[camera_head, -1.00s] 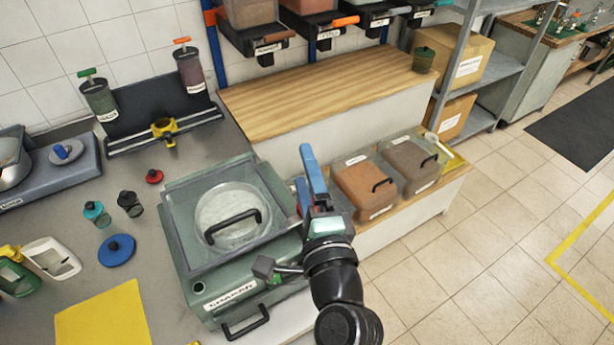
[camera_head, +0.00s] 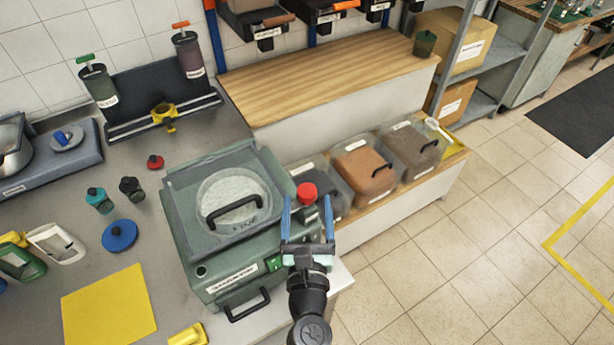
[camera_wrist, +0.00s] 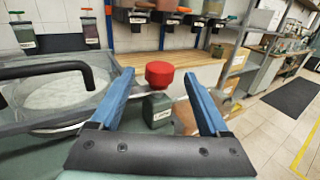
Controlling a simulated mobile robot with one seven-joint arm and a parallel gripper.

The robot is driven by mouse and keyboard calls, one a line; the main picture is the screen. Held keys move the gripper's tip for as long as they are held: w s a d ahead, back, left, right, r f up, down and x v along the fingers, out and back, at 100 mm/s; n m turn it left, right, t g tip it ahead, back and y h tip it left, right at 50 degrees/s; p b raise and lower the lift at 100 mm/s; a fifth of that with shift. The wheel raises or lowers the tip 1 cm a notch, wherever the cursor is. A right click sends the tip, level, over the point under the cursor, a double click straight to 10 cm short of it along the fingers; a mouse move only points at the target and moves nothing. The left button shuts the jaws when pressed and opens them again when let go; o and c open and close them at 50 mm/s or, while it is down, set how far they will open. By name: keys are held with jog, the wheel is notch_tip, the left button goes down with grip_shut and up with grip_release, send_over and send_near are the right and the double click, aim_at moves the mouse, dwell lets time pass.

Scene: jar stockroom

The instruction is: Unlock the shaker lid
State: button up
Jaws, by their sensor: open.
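The shaker (camera_head: 215,272) is a grey-green machine on the bench. Its clear-windowed lid (camera_head: 205,183) is down and has a black handle (camera_head: 234,207). A red knob (camera_head: 307,190) stands on a small labelled grey-green block at the shaker's right side. In the wrist view, the red knob (camera_wrist: 160,73) and the labelled block (camera_wrist: 158,110) show between my blue fingers. My gripper (camera_head: 307,202) is open, with one finger on each side of the knob in the picture. I see a gap on both sides in the wrist view (camera_wrist: 157,75); nothing is held.
Bins of coloured material (camera_head: 364,172) stand on a low shelf right of the shaker. Small jars (camera_head: 98,200), a blue lid (camera_head: 119,236), a yellow mat (camera_head: 108,310) and a yellow object (camera_head: 188,336) lie on the bench. The floor at right is clear.

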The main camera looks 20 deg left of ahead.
aim_at(307, 185)
jog(key=x, duration=0.6)
jog(key=shift+w+a, duration=0.15)
jog(key=shift+w, duration=0.2)
grip_shut()
